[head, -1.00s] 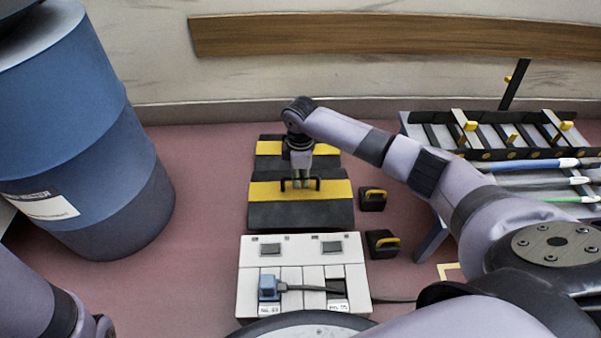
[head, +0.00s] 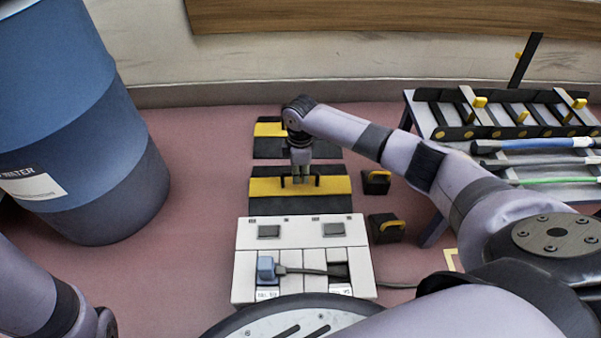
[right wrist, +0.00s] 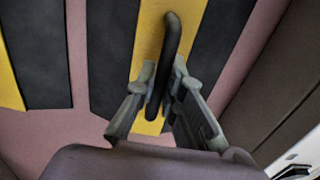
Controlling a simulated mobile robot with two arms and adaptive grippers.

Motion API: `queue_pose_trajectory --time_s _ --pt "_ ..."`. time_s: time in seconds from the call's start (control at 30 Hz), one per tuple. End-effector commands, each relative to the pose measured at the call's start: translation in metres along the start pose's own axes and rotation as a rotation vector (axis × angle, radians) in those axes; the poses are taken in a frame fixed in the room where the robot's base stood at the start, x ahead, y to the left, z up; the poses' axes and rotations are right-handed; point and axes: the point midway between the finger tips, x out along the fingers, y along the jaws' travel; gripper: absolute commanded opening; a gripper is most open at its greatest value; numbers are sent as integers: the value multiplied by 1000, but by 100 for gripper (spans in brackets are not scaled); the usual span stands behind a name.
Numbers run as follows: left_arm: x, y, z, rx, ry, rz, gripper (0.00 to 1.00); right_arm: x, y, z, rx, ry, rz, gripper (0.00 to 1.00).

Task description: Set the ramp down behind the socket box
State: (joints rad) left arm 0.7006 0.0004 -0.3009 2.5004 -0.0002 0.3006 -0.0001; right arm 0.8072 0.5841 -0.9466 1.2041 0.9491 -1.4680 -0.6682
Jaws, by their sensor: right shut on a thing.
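The ramp (head: 300,204) is black with a yellow band and a dark handle on top. It lies level just behind the white socket box (head: 247,245), roughly centred on it, with its near edge close to the box's back edge. I cannot tell whether it touches the floor or the box. My right gripper (head: 300,180) is shut on the ramp's handle from above. In the right wrist view the fingers (right wrist: 165,105) stand either side of the handle (right wrist: 172,45). My left arm shows at the lower left, but its gripper is out of view.
A second striped ramp (head: 270,130) lies farther back, with a strip of floor between. Two black blocks with yellow handles (head: 376,182) (head: 387,228) stand to the right. A blue plug (head: 265,268) sits in the box. A blue drum (head: 75,130) stands left, a cable rack (head: 500,130) right.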

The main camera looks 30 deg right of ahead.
Motion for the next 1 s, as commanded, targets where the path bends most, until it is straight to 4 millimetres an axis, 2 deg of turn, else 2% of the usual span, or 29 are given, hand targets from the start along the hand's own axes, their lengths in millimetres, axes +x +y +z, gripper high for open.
queue_pose_trajectory --time_s 0.1,0.13,0.4,0.73,0.87,1.0 --pt "1 0 0 0 0 0 40 0 1 -1 1 3 3 0" --pt "1 0 0 0 0 0 40 2 0 0 0 -1 0 11" --pt "0 0 0 0 0 0 40 2 0 0 0 -1 0 29" --pt "0 0 0 1 -1 0 40 0 0 0 0 -1 1 29" --pt "11 -3 5 0 -3 -1 40 -16 0 0 0 0 0 29" --pt "31 -7 12 1 -3 -1 40 -44 0 0 0 0 1 29"
